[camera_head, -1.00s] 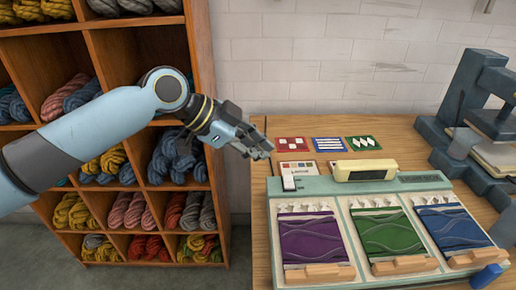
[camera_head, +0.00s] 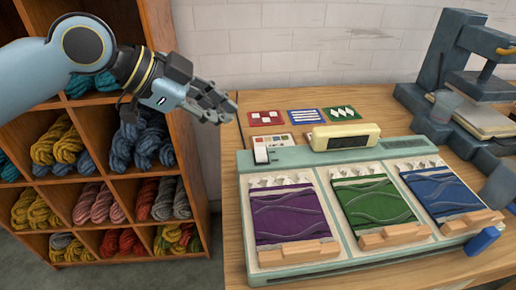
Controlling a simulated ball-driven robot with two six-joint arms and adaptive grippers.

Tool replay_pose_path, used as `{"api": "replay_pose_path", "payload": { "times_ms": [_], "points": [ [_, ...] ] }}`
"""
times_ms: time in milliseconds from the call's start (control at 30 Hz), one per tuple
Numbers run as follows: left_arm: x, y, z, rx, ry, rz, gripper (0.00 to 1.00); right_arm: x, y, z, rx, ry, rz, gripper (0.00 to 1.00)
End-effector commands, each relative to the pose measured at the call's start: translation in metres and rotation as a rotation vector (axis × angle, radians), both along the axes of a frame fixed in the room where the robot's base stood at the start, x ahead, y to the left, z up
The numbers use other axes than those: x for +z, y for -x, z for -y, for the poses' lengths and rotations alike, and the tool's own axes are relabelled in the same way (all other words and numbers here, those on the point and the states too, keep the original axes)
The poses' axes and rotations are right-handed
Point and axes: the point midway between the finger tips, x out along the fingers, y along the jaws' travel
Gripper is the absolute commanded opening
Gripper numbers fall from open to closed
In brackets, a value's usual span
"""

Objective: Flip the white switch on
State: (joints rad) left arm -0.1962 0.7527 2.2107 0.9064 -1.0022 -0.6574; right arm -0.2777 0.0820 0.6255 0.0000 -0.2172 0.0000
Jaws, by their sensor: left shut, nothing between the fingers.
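The white switch (camera_head: 261,154) sits at the back left corner of a pale green device (camera_head: 292,157) on the wooden table. It is small, and I cannot tell its on or off position. My left gripper (camera_head: 229,108) is shut and empty. It hangs in the air to the upper left of the switch, near the table's left edge, apart from the device. My right gripper is not in view.
The device holds purple (camera_head: 288,213), green (camera_head: 367,203) and blue (camera_head: 440,192) panels with wooden blocks at their fronts. A cream box (camera_head: 346,137) sits on its back edge. Patterned cards (camera_head: 304,115) lie behind. A blue-grey press (camera_head: 462,85) stands right. A shelf of wool skeins (camera_head: 160,30) stands left.

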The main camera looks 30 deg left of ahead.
Motion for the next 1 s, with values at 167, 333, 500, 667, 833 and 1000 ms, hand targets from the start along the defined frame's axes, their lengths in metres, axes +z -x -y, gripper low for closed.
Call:
{"api": "replay_pose_path", "payload": {
  "times_ms": [167,333,500,667,833,1000],
  "points": [
    [0.002,0.0,0.0,0.0,0.0,0.0,0.0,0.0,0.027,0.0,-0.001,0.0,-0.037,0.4],
    [0.0,-0.002,0.001,0.001,0.001,0.001,0.0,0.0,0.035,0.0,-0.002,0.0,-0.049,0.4],
    [-0.009,-0.011,0.006,0.005,0.006,0.003,0.0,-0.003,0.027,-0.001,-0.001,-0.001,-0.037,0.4],
    [-0.027,-0.028,0.019,0.005,0.01,0.001,0.0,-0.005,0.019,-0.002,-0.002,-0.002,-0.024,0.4],
    [-0.05,-0.05,0.035,0.003,0.01,-0.001,0.0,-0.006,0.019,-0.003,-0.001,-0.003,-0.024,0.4],
    [-0.076,-0.065,0.04,0.001,0.0,-0.005,0.0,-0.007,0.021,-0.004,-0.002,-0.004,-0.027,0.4]
  ]
}}
